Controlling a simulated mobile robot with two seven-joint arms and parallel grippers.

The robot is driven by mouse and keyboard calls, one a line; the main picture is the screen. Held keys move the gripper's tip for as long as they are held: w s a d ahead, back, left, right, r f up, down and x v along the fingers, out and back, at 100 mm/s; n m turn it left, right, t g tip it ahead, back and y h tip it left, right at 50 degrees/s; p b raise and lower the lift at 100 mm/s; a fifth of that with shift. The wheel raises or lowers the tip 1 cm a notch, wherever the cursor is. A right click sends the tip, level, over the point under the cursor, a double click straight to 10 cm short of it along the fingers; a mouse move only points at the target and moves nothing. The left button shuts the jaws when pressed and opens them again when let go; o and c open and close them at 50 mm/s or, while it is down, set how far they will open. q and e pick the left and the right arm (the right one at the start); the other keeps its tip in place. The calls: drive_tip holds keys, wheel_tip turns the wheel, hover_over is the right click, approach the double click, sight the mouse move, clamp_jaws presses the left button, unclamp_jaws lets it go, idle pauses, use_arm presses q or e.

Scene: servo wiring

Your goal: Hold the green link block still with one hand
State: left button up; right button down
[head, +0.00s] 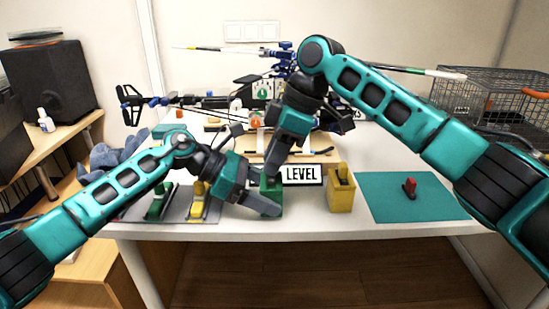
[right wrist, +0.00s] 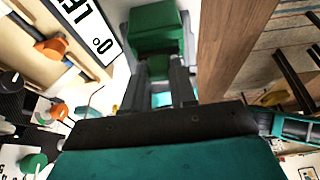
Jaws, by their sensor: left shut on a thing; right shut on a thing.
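The green link block (head: 270,187) stands upright near the table's front edge, in front of the LEVEL sign. My left gripper (head: 266,203) reaches in from the left and is shut on the block low down, covering part of it. My right gripper (head: 276,160) comes down from above and is shut just over the block. In the right wrist view its fingers (right wrist: 160,80) close on a narrow green piece (right wrist: 158,67), with the wider green block (right wrist: 155,28) beyond. I cannot tell whether that piece is separate from the block.
A yellow block (head: 341,198) stands to the right. A teal mat (head: 440,207) holds a small red piece (head: 409,187). A grey mat (head: 180,214) at left carries a green piece (head: 157,203) and a yellow piece (head: 198,203).

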drive_tip(key=shift+r, duration=0.85)
drive_tip(key=shift+r, duration=1.95)
use_arm(q)
drive_tip(key=o, duration=1)
drive_tip(key=shift+o, duration=0.2)
drive_tip(key=shift+a, duration=0.1)
